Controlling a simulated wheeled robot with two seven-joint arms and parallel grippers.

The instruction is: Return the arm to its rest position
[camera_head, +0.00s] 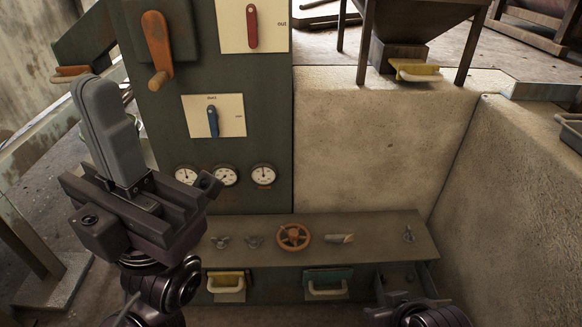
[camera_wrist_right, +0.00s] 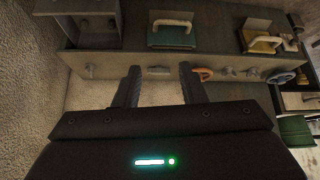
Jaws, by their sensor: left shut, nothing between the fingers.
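My left gripper (camera_head: 94,92) is at the left of the head view. Its grey fingers point up and are pressed together, with nothing held. It appears in front of the dark green control panel (camera_head: 270,120), near the orange-handled lever (camera_head: 158,45). My right gripper (camera_wrist_right: 159,70) shows in the right wrist view with its two dark fingers apart and nothing between them. The workbench with its drawers lies beyond the fingers in that view. In the head view only part of my right arm shows at the bottom right edge; its fingers are not visible there.
The bench (camera_head: 375,235) carries an orange handwheel (camera_head: 293,237) and several small parts. The panel has gauges (camera_head: 263,174), a red switch (camera_head: 252,26) and a blue switch (camera_head: 212,121). Concrete walls (camera_head: 385,150) stand right.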

